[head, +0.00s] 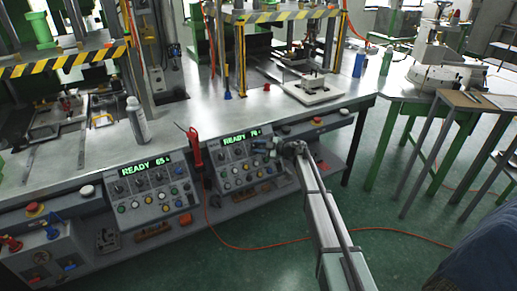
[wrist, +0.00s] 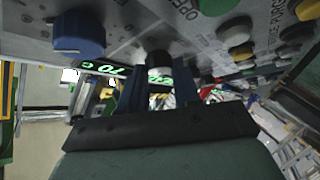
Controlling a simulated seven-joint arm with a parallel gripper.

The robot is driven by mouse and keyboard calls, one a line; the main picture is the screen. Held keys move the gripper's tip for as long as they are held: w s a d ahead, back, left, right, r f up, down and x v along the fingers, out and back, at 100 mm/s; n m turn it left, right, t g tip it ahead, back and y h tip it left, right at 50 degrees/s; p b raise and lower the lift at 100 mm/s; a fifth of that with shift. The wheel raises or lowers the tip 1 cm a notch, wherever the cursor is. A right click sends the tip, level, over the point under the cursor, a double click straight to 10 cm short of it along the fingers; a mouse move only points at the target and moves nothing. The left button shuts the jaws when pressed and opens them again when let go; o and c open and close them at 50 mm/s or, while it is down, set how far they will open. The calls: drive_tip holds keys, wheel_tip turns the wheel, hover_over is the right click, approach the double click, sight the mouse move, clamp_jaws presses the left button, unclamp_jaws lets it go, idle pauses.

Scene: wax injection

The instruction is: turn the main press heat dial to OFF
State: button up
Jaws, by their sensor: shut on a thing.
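Two sloped control panels stand on the front of the bench. The left panel (head: 150,190) has a green display reading READY 65, and the right panel (head: 240,165) has one reading READY 70. My gripper (head: 283,146) is at the right end of the right panel and hides part of it. In the wrist view my gripper (wrist: 157,85) has its two blue fingers shut on a small dark dial (wrist: 158,58) with a pale face or collar. The dial's marking and pointer angle are too blurred to read.
In the wrist view a large blue knob (wrist: 78,33) sits left of the held dial, and several coloured buttons (wrist: 238,32) sit to the right. A red handled tool (head: 194,148) hangs between the panels.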

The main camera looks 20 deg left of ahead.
drive_tip(key=n+g, duration=0.1)
drive_tip(key=n+h, duration=0.1)
drive_tip(key=n, duration=0.1)
drive_tip(key=n+g+h, duration=0.1)
drive_tip(key=n, duration=0.1)
drive_tip(key=shift+w+a+r+g, duration=0.15)
drive_tip(key=shift+w+r+g, duration=0.1)
drive_tip(key=shift+g, duration=0.05)
drive_tip(key=n+g+h, duration=0.1)
drive_tip(key=n+h, duration=0.1)
drive_tip(key=n, duration=0.1)
drive_tip(key=shift+a+r, duration=0.1)
drive_tip(key=shift+r, duration=0.05)
drive_tip(key=n+h, duration=0.1)
drive_tip(key=n, duration=0.1)
drive_tip(key=n+h, duration=0.2)
drive_tip(key=shift+a+r+n+g+h, duration=0.2)
drive_tip(key=shift+n+g+h, duration=0.1)
drive_tip(key=shift+n, duration=0.1)
drive_tip(key=shift+s+a+n+h, duration=0.1)
drive_tip(key=shift+n+h, duration=0.8)
drive_tip(key=shift+n, duration=0.2)
drive_tip(key=o, duration=1.1)
drive_tip(key=shift+c, duration=0.2)
drive_tip(key=v, duration=1.4)
drive_tip(key=shift+s, duration=0.2)
